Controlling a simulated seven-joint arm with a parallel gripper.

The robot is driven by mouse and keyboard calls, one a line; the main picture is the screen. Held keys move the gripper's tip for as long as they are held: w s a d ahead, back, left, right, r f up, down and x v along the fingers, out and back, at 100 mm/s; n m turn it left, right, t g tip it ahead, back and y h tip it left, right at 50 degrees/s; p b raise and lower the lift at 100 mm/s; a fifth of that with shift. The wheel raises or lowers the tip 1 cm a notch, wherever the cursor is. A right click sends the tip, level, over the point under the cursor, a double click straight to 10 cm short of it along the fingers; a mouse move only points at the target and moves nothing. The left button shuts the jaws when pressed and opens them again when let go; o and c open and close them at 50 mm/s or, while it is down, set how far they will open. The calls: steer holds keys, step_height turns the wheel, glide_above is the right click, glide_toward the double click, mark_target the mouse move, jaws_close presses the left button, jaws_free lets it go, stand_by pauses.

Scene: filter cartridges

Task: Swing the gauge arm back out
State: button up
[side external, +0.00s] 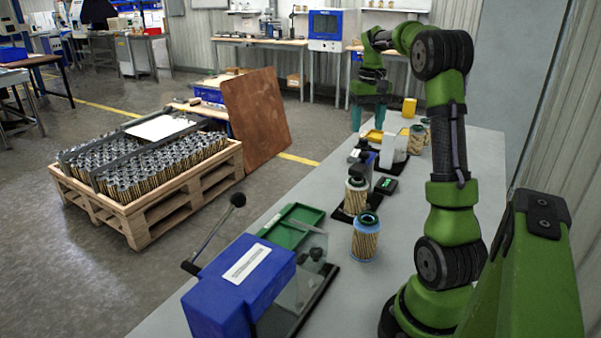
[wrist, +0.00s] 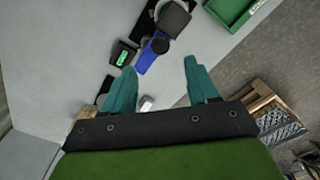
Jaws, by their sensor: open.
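The gauge stand shows in the side view on its black base, with a filter cartridge (side external: 356,196) upright on it and a small box with a green display (side external: 386,185) beside it. The display box also shows in the wrist view (wrist: 122,54). A blue bar (wrist: 146,62) with a black knob (wrist: 160,44), apparently the gauge arm, lies next to the display box. In the side view the bar is partly hidden behind the cartridge. My gripper (side external: 369,120) is open and empty, above the far part of the bench. In the wrist view its teal fingers (wrist: 160,80) are wide apart, short of the blue bar.
A blue press (side external: 240,285) with a lever and clear guard stands at the near end, beside a green tray (side external: 290,226). Another cartridge (side external: 365,238) stands free near it. A white device (side external: 397,148) and a yellow block (side external: 409,107) are farther along. A pallet of cartridges (side external: 150,170) sits on the floor.

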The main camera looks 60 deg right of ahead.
mark_target(364, 153)
step_height(364, 153, down, 8)
steer(key=shift+f, duration=0.1)
stand_by(0.4)
jaws_close()
